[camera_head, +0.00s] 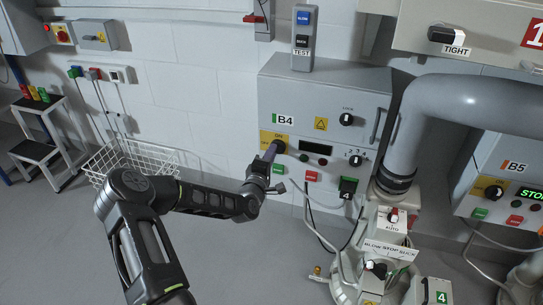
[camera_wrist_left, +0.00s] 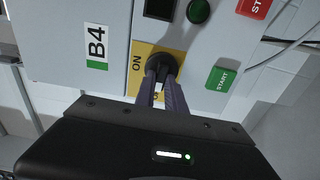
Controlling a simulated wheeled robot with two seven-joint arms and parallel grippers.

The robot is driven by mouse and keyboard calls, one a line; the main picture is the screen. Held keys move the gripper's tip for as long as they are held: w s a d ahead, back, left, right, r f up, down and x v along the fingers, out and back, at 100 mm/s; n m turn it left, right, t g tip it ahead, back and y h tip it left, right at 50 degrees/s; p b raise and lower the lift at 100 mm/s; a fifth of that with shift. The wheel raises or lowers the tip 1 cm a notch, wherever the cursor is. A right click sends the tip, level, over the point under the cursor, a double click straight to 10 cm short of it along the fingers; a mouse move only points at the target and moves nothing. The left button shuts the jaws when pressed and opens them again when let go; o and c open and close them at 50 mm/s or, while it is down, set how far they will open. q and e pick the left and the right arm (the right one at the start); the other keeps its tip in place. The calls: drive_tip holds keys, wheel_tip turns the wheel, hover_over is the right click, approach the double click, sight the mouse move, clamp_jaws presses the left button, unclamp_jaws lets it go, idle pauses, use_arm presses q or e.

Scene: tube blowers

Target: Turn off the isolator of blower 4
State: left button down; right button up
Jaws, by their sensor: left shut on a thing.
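The blower 4 cabinet, marked B4 (camera_head: 286,118), stands on the wall in the middle of the head view. Its isolator is a black rotary knob on a yellow plate (camera_head: 264,135) at the cabinet's lower left, with ON printed at the top. My left gripper (camera_head: 270,151) reaches it from the left and is shut on the knob. In the left wrist view, the two fingers (camera_wrist_left: 163,90) close around the black knob (camera_wrist_left: 163,64). The ON mark is to the left of it there. The fingers cover part of the knob, so its pointing direction is unclear. My right gripper is not seen.
Green START (camera_wrist_left: 219,79) and red stop (camera_head: 311,176) buttons sit close by the knob. A thick grey pipe (camera_head: 460,100) and the blower stand to the right. A B5 cabinet (camera_head: 515,165) is at far right. A wire basket (camera_head: 130,160) stands behind my left arm.

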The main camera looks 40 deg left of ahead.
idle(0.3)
use_arm(q)
drive_tip(key=c, duration=1.4)
unclamp_jaws()
drive_tip(key=p+v, duration=0.1)
drive_tip(key=v, duration=0.6)
drive_tip(key=shift+s+d, duration=0.15)
drive_tip(key=shift+s, duration=0.25)
